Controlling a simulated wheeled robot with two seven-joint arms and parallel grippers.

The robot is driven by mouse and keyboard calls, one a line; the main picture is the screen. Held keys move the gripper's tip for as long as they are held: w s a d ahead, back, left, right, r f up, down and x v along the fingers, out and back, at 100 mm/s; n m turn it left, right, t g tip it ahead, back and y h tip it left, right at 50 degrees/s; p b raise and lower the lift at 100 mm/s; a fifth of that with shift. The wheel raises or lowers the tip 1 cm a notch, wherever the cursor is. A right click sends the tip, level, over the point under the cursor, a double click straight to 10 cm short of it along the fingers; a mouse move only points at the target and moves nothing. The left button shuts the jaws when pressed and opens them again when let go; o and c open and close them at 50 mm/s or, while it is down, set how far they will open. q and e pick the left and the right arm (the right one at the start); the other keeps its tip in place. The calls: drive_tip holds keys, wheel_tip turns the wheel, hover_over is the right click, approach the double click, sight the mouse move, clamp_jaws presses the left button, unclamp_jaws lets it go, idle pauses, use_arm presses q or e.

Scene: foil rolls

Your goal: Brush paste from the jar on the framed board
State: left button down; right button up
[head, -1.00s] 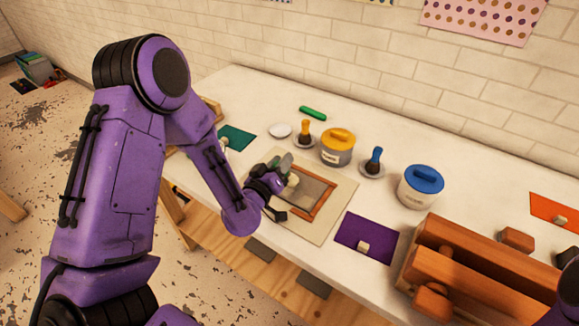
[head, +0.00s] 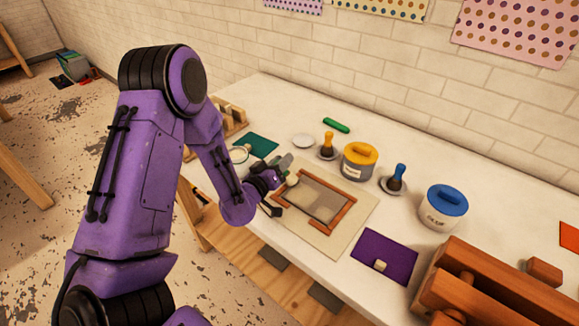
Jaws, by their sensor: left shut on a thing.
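The framed board (head: 364,207) lies on the table, a beige board with a reddish-brown frame around a grey and pale panel. My left gripper (head: 280,178) is over the frame's left end, shut on what looks like a brush (head: 292,180) with green and pale parts. The gripper hides much of it, and I cannot tell whether it touches the panel. A pale round rim (head: 240,155) shows behind my left arm, mostly hidden. My right gripper is out of view.
An orange-handled brush (head: 327,144) and a blue-handled brush (head: 396,177) stand on saucers. An empty white dish (head: 303,141) and a green bar (head: 336,125) lie at the back. A purple card (head: 385,255) and a brown wooden press-like block (head: 490,280) are to the right.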

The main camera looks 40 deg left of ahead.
sight(297, 175)
use_arm(q)
drive_tip(key=shift+w+d, duration=0.25)
drive_tip(key=shift+w, duration=0.8)
drive_tip(key=shift+s+d+f+b, duration=0.15)
drive_tip(key=shift+d+b, duration=0.15)
drive_tip(key=shift+d, duration=0.6)
drive_tip(key=shift+s+d, duration=0.1)
drive_tip(key=shift+d, duration=0.95)
drive_tip(key=shift+s+d, duration=0.1)
drive_tip(key=shift+d, duration=0.8)
drive_tip(key=shift+s+d+r+b, duration=0.15)
drive_tip(key=shift+d+b, duration=0.1)
drive_tip(key=shift+d, duration=1.05)
drive_tip(key=shift+w+d+r+b, duration=0.1)
drive_tip(key=shift+d+b, duration=0.15)
drive_tip(key=shift+d, duration=1)
drive_tip(key=shift+s+d, duration=0.2)
drive_tip(key=shift+d, duration=1.6)
drive_tip(key=shift+a, duration=0.1)
